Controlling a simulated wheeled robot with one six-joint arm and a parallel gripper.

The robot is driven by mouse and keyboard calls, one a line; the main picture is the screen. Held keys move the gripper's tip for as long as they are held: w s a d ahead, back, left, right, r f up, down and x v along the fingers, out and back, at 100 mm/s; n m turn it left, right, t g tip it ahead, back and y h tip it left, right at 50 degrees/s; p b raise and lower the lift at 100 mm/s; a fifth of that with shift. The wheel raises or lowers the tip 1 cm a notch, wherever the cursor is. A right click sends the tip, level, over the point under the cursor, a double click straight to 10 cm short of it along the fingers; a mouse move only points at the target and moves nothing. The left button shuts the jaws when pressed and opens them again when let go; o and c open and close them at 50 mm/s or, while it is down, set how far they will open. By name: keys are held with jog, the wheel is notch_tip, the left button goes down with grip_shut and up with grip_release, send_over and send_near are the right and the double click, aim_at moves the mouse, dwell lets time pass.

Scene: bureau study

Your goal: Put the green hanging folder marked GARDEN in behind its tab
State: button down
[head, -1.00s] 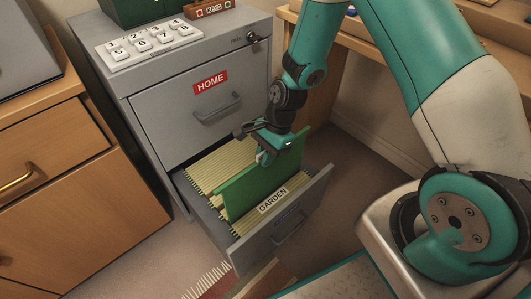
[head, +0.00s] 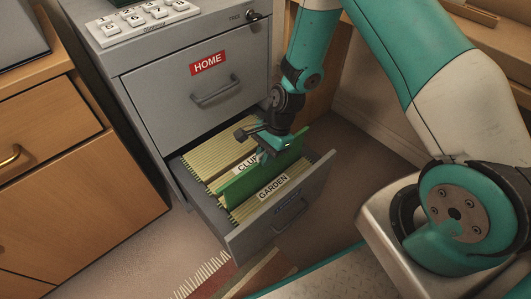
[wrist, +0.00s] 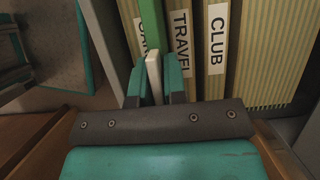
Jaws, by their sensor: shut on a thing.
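The green hanging folder (head: 240,186) is upright in the open drawer, its lower part down among the cream files. In the wrist view the folder (wrist: 152,25) lies between the partly hidden GARDEN tab (wrist: 140,38) and the TRAVEL tab (wrist: 181,40). The GARDEN tab (head: 272,187) is in front of the folder in the head view. My gripper (head: 267,152) is shut on the folder's top edge, where a pale strip (wrist: 153,75) shows between the fingers. Whether the folder rests on the drawer's rails is hidden.
The grey cabinet's open drawer (head: 292,211) is full of cream files. The CLUB tab (head: 246,162) stands behind the folder, partly covered. The shut HOME drawer (head: 165,108) is above. A wooden cabinet (head: 70,215) stands at left; floor is free at right.

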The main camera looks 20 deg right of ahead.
aim_at(265, 176)
jog(key=shift+f+b, duration=2.85)
jog(key=shift+f, duration=2.45)
jog(key=shift+r, duration=0.1)
jog(key=c, duration=1.1)
grip_release()
jog(key=shift+r, duration=0.1)
jog(key=p+v, duration=0.6)
jog(key=v, duration=1.1)
jog(key=shift+d+r+p, duration=0.1)
jog(key=shift+r+p, duration=0.05)
jog(key=shift+p, duration=0.2)
